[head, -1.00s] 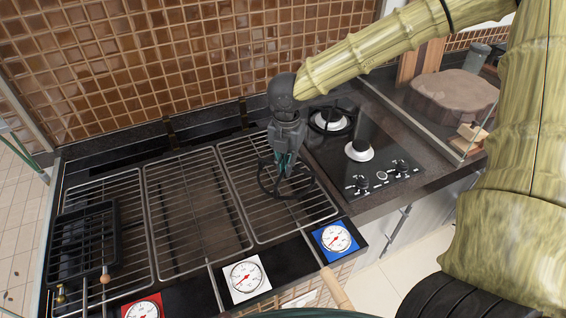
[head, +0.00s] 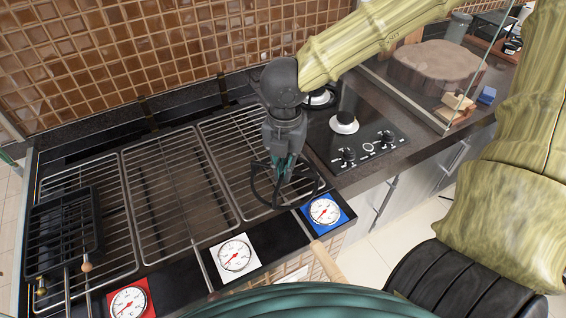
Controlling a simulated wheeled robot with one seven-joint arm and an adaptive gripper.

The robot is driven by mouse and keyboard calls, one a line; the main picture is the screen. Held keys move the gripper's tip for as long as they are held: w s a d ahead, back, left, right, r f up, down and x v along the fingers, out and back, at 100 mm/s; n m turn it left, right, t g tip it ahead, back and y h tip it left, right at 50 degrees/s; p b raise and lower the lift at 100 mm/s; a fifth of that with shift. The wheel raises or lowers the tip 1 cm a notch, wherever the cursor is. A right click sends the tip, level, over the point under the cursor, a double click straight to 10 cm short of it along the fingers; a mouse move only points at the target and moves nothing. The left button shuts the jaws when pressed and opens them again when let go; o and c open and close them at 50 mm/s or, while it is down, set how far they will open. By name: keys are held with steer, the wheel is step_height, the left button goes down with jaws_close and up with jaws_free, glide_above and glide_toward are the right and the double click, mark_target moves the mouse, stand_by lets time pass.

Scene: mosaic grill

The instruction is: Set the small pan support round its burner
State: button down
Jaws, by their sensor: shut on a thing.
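My gripper (head: 285,172) is shut on the small pan support (head: 262,198), a dark ring with arms. It holds the support over the right grill grate, near the grate's front right corner. I cannot tell how high above the grate it is. The bare burner (head: 344,122), a white base with a dark cap, is on the black hob to the right of my gripper. A second burner (head: 320,97) at the back of the hob has a dark ring round it and is partly hidden by my arm.
Two hob knobs (head: 348,155) (head: 387,138) stand in front of the bare burner. A glass panel (head: 410,100) rises at the hob's right, with a wood block (head: 440,62) behind it. Grates (head: 180,190) fill the left. Gauges (head: 325,211) line the front.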

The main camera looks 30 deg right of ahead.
step_height(320, 180, up, 6)
steer(key=p, duration=0.6)
steer(key=shift+r, duration=0.2)
stand_by(0.4)
